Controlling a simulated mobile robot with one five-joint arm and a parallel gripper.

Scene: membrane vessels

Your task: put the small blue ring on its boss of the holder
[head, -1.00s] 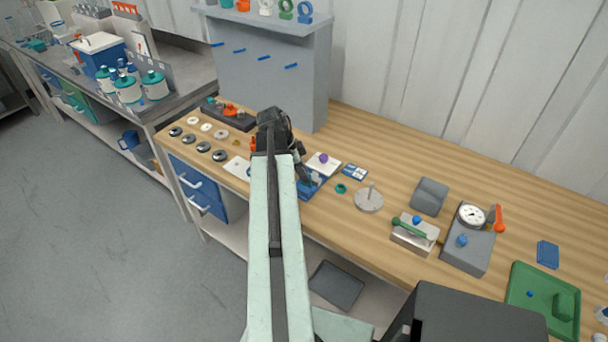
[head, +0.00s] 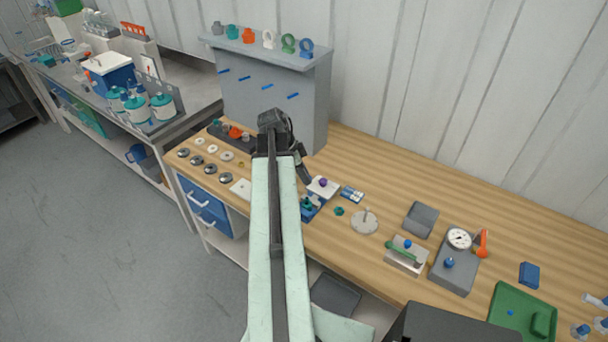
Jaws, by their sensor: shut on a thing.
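My gripper (head: 303,172) is at the far end of my raised arm, over the bench near its back left. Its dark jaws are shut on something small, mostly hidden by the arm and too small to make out. I cannot make out the small blue ring for sure. A blue block (head: 312,208) with a dark teal part on top stands just below and right of the gripper; it may be the holder, but its bosses are too small to tell. A gap shows between the gripper and this block.
A white plate with a purple knob (head: 323,183) is beside the blue block. A teal ring (head: 339,211) and a grey disc with a pin (head: 364,222) lie to the right. A dark rack (head: 232,136) and several discs lie left. A grey shelf unit (head: 275,90) stands behind.

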